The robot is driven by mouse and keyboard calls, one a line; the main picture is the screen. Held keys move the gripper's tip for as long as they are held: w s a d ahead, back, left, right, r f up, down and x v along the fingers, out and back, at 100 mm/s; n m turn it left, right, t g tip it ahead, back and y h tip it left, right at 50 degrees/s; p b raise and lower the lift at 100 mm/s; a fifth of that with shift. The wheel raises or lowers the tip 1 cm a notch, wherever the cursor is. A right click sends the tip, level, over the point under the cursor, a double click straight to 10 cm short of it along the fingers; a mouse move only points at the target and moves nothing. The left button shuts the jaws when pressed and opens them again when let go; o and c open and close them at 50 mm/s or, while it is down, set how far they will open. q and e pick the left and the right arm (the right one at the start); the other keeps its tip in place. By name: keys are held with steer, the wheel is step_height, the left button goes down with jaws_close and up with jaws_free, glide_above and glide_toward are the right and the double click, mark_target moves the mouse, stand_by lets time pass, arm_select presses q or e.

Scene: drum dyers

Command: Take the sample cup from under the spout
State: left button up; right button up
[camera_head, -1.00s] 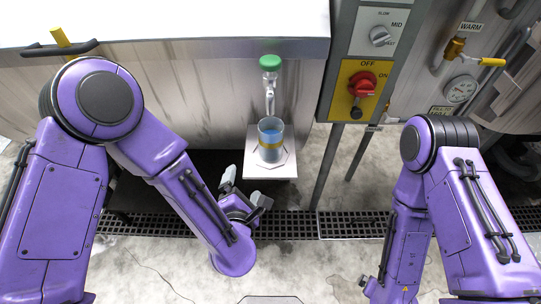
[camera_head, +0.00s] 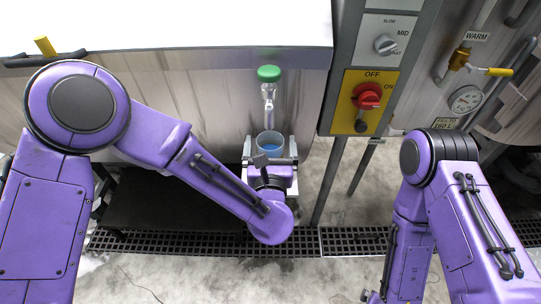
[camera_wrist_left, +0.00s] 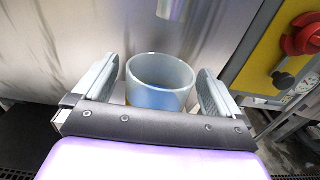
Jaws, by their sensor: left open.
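The sample cup (camera_head: 270,141) is a grey-blue cup with blue liquid in it, standing upright under the spout (camera_head: 268,92) with the green knob (camera_head: 269,73). It also shows in the left wrist view (camera_wrist_left: 160,72), with a yellow band low on its side. My left gripper (camera_head: 270,150) is open, with one finger on each side of the cup. In the left wrist view small gaps show between the cup and both fingers (camera_wrist_left: 162,85). The cup's lower part is hidden behind my gripper. My right arm is at the right; its gripper fingers cannot be made out.
The small shelf under the cup is mostly hidden by my left arm. A steel drum wall (camera_head: 215,95) stands behind the cup. A control panel with a red switch (camera_head: 368,96) is to the right, above a metal leg (camera_head: 329,180). A floor grate (camera_head: 350,241) runs below.

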arm_select(q)
steer(key=shift+w, duration=1.25)
steer(key=c, duration=1.5)
arm_select(e)
steer(key=shift+r, duration=0.3)
arm_select(q)
steer(key=shift+r, duration=0.1)
